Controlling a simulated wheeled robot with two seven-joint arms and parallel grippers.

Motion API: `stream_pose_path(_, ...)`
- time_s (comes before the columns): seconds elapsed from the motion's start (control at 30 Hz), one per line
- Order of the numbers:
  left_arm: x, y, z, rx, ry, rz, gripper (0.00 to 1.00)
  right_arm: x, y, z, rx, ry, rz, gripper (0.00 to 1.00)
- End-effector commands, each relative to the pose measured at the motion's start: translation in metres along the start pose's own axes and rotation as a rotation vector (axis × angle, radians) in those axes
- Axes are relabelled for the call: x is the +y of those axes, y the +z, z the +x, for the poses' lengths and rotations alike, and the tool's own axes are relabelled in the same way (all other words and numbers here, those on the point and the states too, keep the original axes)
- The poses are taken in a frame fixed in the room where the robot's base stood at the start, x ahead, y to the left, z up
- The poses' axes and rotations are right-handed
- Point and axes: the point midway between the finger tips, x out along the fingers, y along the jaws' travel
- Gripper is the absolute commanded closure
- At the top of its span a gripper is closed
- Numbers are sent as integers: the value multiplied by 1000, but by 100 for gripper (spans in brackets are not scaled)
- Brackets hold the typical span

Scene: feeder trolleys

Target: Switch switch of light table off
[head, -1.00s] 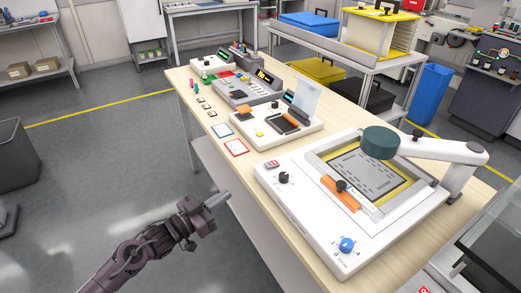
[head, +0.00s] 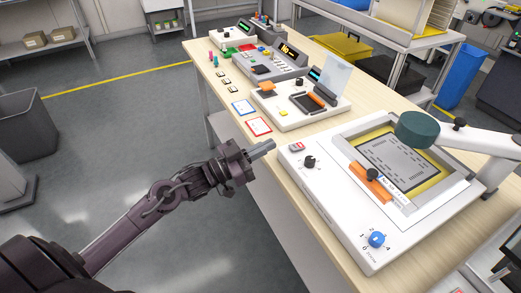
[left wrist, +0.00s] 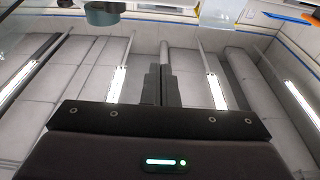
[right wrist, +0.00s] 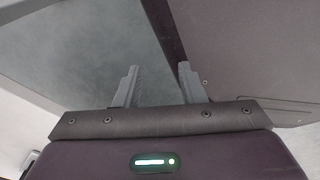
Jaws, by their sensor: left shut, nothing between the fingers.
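The white light table (head: 318,185) stands at the near right of the bench in the head view. On its left corner are a small red-and-grey switch (head: 297,147) and a black knob (head: 309,162). A blue numbered dial (head: 376,239) sits at its near edge. I cannot tell the switch's position. My left gripper (head: 268,146) is shut and empty, just left of the table's switch corner and apart from it. Its closed fingers show in the left wrist view (left wrist: 161,84). My right gripper (right wrist: 158,85) is open and empty, and is outside the head view.
A dark green round head (head: 416,129) on a white arm overhangs the light table. An orange piece (head: 371,184) lies across its panel. Red- and blue-framed cards (head: 258,127) and other devices (head: 300,103) stand farther back. The floor at left is open.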

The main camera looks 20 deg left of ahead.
Motion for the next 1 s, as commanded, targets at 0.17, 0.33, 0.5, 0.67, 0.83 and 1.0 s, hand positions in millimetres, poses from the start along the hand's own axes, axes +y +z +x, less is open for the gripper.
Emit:
stream_pose_path(0.17, -1, -3, 40, 5, 0, 0, 100, 0, 6, -2, -1, 0, 0, 64)
stream_pose_path(0.33, 0, 2, 69, -1, 0, -2, 100, 0, 14, -3, -5, 0, 0, 64)
stream_pose_path(0.5, 0, 28, 57, -3, 0, -2, 100, 0, 18, -2, -7, -1, -1, 64)
stream_pose_path(0.67, 0, 37, 53, -1, 1, 0, 100, -1, 18, -2, -7, -2, -2, 64)
stream_pose_path(0.83, 0, 38, 53, 0, 1, 0, 100, -2, 17, -2, -7, -3, -3, 64)
stream_pose_path(1.0, 0, 38, 52, -1, 0, 0, 100, -2, 16, -2, -5, -2, -3, 64)
